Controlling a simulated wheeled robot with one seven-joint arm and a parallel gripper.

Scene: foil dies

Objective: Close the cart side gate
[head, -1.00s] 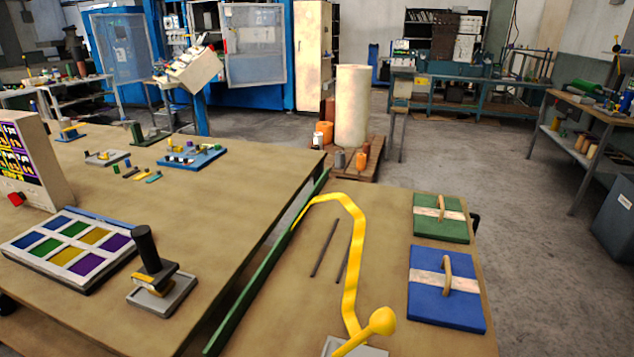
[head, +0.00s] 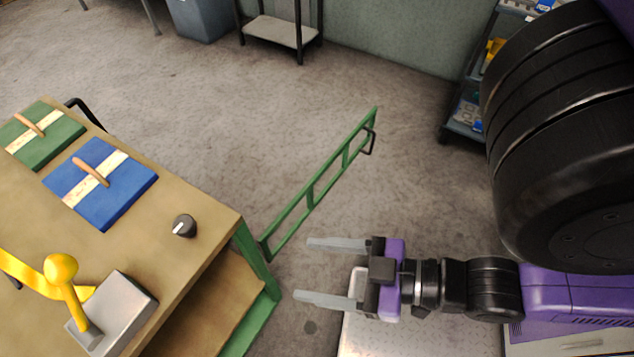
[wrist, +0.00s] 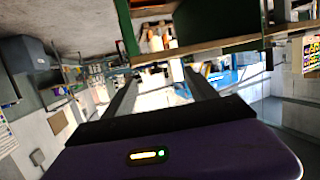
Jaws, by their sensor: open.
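The green side gate (head: 318,186) stands swung out from the cart (head: 243,262) in the head view. Its hinged end is at the cart's near right corner post, and its free end points up and right, away from the cart. A small dark handle (head: 371,141) sits near the gate's free end. My gripper (head: 322,271) is open and empty, its two pale fingers pointing left toward the cart corner. It is below the gate in the picture and appears apart from it. The wrist view shows the dark fingers (wrist: 160,88) spread with nothing between them.
On the cart top are a blue board (head: 115,205), a green board (head: 48,150), a black knob (head: 184,225) and a yellow lever (head: 62,275) on a grey base. A shelf unit (head: 468,110) stands at the right. The floor beyond the gate is clear.

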